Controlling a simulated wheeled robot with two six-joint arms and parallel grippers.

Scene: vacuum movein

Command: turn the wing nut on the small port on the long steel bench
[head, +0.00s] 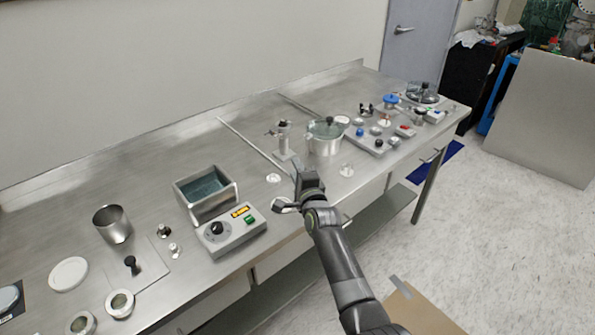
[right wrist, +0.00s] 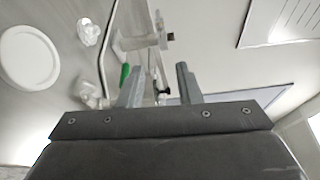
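My right gripper (head: 298,172) hangs over the front part of the long steel bench (head: 100,200), just in front of an upright metal post with a small clamp-like fitting (head: 283,138). This may be the small port; the wing nut is too small to make out surely. In the right wrist view, the two fingers of the right gripper (right wrist: 159,82) stand apart with a clear gap. A pale fitting with a dark end (right wrist: 150,38) shows beyond them, and a small dark piece lies in line with the gap. I see no contact. My left gripper is out of view.
A lidded pot (head: 325,138) stands right of the post. A grey control box (head: 232,230) and an open metal bin (head: 206,192) stand to the left. A white disc (right wrist: 28,55) and a green part (right wrist: 125,76) show in the wrist view. Several small parts crowd the right end.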

